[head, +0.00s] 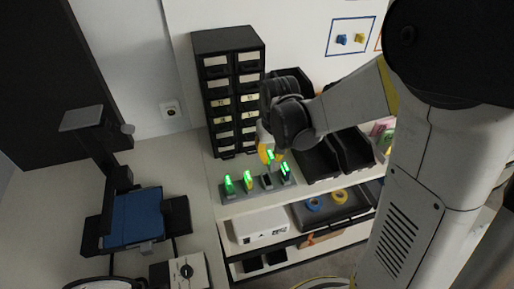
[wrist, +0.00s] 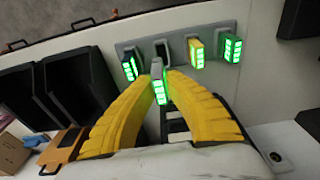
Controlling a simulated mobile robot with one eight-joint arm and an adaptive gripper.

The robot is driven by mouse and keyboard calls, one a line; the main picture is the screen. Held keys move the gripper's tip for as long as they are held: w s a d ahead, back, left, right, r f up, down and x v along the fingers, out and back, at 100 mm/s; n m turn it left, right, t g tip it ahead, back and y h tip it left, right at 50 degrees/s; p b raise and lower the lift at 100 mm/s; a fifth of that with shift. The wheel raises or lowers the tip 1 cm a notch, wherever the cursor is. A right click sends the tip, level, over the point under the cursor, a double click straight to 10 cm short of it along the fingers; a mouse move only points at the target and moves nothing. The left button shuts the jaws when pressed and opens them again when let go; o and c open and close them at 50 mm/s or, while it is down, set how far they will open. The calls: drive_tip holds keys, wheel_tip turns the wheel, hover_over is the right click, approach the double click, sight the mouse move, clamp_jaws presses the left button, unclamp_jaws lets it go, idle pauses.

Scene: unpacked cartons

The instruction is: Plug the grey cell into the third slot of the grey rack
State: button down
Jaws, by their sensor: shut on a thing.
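My gripper (head: 268,153) has yellow fingers and is shut on the grey cell (wrist: 157,70), whose green lights face the wrist camera. The held cell (head: 271,157) is just above the grey rack (head: 238,196) and seems apart from it. The rack also shows at the top of the wrist view (wrist: 146,48). Its empty slot (wrist: 162,49) lies close to the held cell's end, between a dark cell (wrist: 129,66) and a yellow cell (wrist: 196,52). Another dark green-lit cell (wrist: 231,48) stands at the rack's far end. The fingers hide part of the held cell.
A black drawer cabinet (head: 237,106) stands behind the rack. Black bins (head: 318,160) are to its right. A white box (head: 260,227) and a tray with tape rolls (head: 313,204) lie below. A blue-topped device (head: 137,216) stands left. Bench left of the rack is clear.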

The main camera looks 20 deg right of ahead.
sight(270, 159)
drive_tip(key=shift+w, duration=0.1)
drive_tip(key=shift+a+f, duration=0.3)
drive_tip(key=shift+f, duration=0.4)
drive_tip(key=shift+a+f+b, duration=0.1)
drive_tip(key=shift+f+b, duration=1.65)
drive_tip(key=shift+f, duration=0.45)
drive_tip(key=shift+f+b, duration=0.95)
drive_tip(key=shift+b, duration=0.3)
idle(0.5)
drive_tip(key=c, duration=1.5)
unclamp_jaws()
drive_tip(key=r, duration=0.4)
drive_tip(key=s+r, duration=0.1)
drive_tip(key=r, duration=0.7)
drive_tip(key=shift+s, duration=0.3)
